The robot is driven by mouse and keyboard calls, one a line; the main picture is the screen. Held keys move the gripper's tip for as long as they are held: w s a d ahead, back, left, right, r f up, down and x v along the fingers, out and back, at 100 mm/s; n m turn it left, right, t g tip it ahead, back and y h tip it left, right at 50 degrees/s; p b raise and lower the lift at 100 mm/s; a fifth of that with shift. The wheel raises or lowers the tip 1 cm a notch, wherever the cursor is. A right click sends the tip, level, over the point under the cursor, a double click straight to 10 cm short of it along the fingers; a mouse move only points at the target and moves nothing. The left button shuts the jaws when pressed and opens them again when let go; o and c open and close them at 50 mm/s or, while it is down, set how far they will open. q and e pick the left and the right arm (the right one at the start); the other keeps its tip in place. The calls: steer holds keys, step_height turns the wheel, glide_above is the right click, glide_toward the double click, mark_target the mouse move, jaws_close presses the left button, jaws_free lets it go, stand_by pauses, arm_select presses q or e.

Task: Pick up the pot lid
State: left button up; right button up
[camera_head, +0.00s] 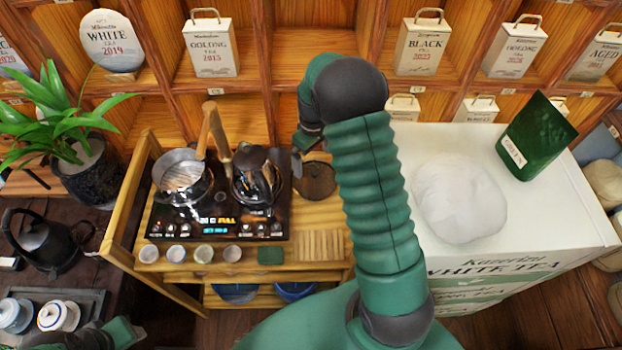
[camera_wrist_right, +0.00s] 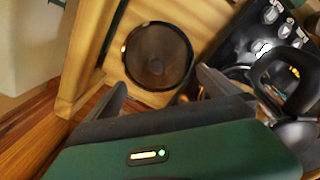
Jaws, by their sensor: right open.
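The pot lid (camera_head: 316,182) is a dark, round, see-through disc lying on the wooden stand, right of the black double stove. In the right wrist view the lid (camera_wrist_right: 158,52) lies flat with a small knob near its middle. My right gripper (camera_head: 299,158) is over the stand beside the lid, partly hidden by its own wrist. In its wrist view the right gripper (camera_wrist_right: 162,82) has its fingers spread, with the lid beyond and between them, not held. Part of my left arm's end (camera_head: 115,332) shows at the bottom left; its jaws are not clear.
The stove (camera_head: 218,228) carries a saucepan (camera_head: 183,178) and a glass pot (camera_head: 256,185) close left of the lid. Small cups (camera_head: 204,253) line the stand's front. A white box (camera_head: 540,215) with a white bundle (camera_head: 460,200) stands at right. Shelves with tea tins are behind.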

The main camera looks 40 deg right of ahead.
mark_target(315, 174)
steer(key=f, duration=0.1)
steer(key=d+f, duration=0.2)
steer(key=f, duration=0.1)
steer(key=shift+s, duration=0.2)
steer(key=f, duration=0.2)
steer(key=a+f, duration=0.1)
steer(key=shift+a+f+p, duration=0.1)
steer(key=shift+f+p, duration=0.25)
steer(key=shift+p, duration=0.05)
steer(key=shift+w+a, duration=0.1)
steer(key=shift+a, duration=0.3)
steer(key=shift+c, duration=0.4)
steer(key=shift+s+d, duration=0.2)
steer(key=shift+d, duration=0.25)
steer(key=c, duration=1)
steer(key=shift+s+a, duration=0.1)
steer(key=shift+a, duration=0.25)
steer(key=c, duration=0.9)
jaws_close()
arm_select(q)
steer(key=shift+s+d+r, duration=0.3)
steer(key=shift+d+r, duration=0.05)
steer(key=shift+r, duration=0.2)
arm_select(e)
steer(key=shift+s, duration=0.1)
